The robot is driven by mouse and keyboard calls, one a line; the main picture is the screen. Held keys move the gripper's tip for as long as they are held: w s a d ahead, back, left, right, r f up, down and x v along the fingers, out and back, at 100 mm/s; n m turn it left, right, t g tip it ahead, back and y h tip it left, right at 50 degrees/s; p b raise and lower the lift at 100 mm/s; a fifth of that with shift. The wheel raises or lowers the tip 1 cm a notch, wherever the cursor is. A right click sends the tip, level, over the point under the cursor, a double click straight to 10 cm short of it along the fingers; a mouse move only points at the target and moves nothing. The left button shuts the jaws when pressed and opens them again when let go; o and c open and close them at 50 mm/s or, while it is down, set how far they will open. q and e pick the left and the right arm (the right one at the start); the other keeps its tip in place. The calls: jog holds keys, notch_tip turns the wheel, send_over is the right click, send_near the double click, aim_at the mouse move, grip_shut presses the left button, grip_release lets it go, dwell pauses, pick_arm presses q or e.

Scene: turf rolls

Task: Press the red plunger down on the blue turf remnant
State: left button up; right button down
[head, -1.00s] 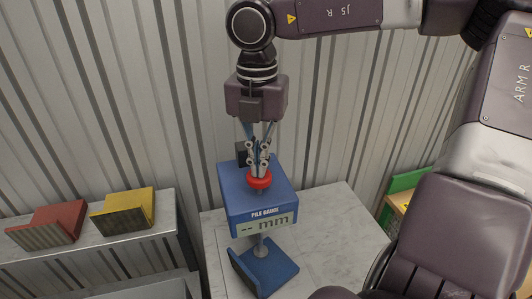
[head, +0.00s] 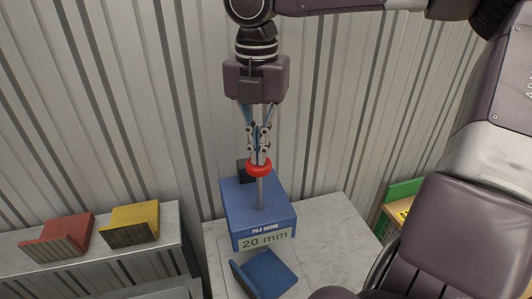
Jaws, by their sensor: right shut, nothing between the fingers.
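The red plunger (head: 259,168) is a red ring-shaped knob on top of a grey rod, standing well above the blue pile gauge (head: 240,207). The gauge's display (head: 265,240) reads 20 mm. My right gripper (head: 259,154) points down, shut and empty, directly above the plunger. Its fingertips are at the knob's top; I cannot tell if they touch. My left gripper is not in view.
The gauge stands on a pale marble-like top (head: 337,232) with free room to its right. A red remnant (head: 58,240) and a yellow remnant (head: 131,224) lie on a shelf (head: 20,262) at the left. A corrugated wall is close behind.

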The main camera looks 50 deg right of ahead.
jog(key=shift+r+p, duration=1.85)
jog(key=shift+r, duration=1.45)
